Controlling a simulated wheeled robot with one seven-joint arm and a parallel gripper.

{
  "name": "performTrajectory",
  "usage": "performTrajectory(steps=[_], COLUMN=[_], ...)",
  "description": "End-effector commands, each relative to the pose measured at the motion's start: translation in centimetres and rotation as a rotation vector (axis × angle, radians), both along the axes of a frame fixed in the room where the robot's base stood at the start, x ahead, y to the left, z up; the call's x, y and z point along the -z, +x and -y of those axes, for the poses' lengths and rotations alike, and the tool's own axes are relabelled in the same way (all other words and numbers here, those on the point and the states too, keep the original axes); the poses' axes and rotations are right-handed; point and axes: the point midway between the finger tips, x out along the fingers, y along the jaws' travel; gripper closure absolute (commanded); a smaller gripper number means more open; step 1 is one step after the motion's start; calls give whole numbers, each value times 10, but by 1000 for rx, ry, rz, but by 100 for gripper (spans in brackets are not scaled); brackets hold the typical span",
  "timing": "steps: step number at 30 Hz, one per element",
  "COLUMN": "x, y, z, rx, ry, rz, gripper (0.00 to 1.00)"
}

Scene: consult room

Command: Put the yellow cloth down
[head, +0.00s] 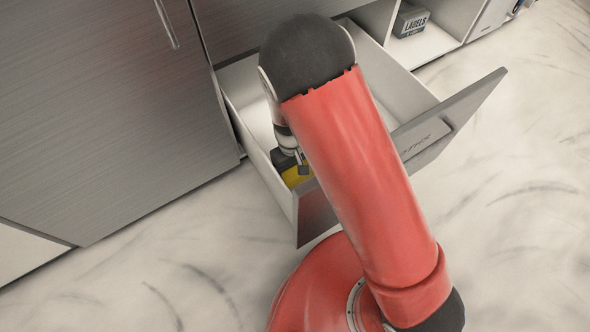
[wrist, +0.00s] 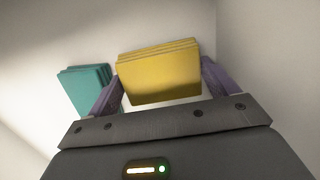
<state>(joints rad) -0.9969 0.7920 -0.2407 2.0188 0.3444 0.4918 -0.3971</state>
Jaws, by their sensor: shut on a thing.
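The yellow cloth (wrist: 158,72) is a folded stack between the two fingers of my gripper (wrist: 160,88) in the wrist view. My gripper is shut on it. In the head view, a part of the yellow cloth (head: 296,176) shows inside the open drawer (head: 400,95), near its left front corner. My arm hides much of the drawer and most of the gripper there. I cannot tell whether the cloth touches the drawer floor.
A folded teal cloth (wrist: 84,90) lies to the left of my gripper in the wrist view. The drawer's front panel (head: 450,120) stands out over the pale floor. A box marked LABELS (head: 410,20) sits on an open shelf behind. Grey cabinet doors (head: 100,110) are at left.

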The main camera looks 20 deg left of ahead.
Motion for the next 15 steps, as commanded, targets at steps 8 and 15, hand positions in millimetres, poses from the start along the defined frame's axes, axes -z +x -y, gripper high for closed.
performTrajectory(steps=[8,15], x=[10,12], y=[0,0], z=[0,0], rx=[1,0], ry=[1,0], rz=[-1,0], gripper=[38,5])
